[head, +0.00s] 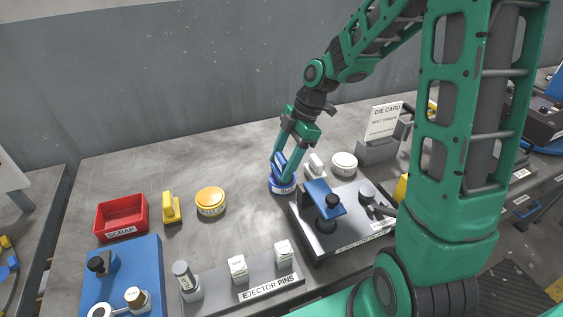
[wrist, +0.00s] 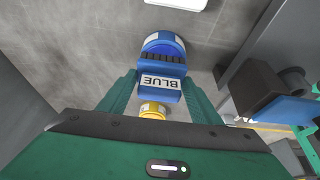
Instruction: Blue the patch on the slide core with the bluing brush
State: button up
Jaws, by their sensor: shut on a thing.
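My gripper (head: 278,170) points down at the middle of the bench, its fingers shut on the blue bluing brush (head: 279,160). In the wrist view the brush (wrist: 161,82) sits between both fingers, with BLUE on its label. The brush is at the round blue pot (head: 283,187), which also shows just beyond it in the wrist view (wrist: 165,41). I cannot tell whether the bristles touch the pot. To the right stands a dark metal fixture (head: 318,242) carrying a blue piece (head: 318,191) with a black knob.
A white brush (head: 315,163) and white pot (head: 344,163) stand close right of my gripper. A yellow brush (head: 171,208), yellow pot (head: 210,201) and red SCRAP bin (head: 121,216) are left. An ejector pins rack (head: 222,290) is in front. The back left bench is clear.

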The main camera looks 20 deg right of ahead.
aim_at(282, 157)
jog(key=shift+r, duration=3.45)
jog(key=shift+r, duration=0.1)
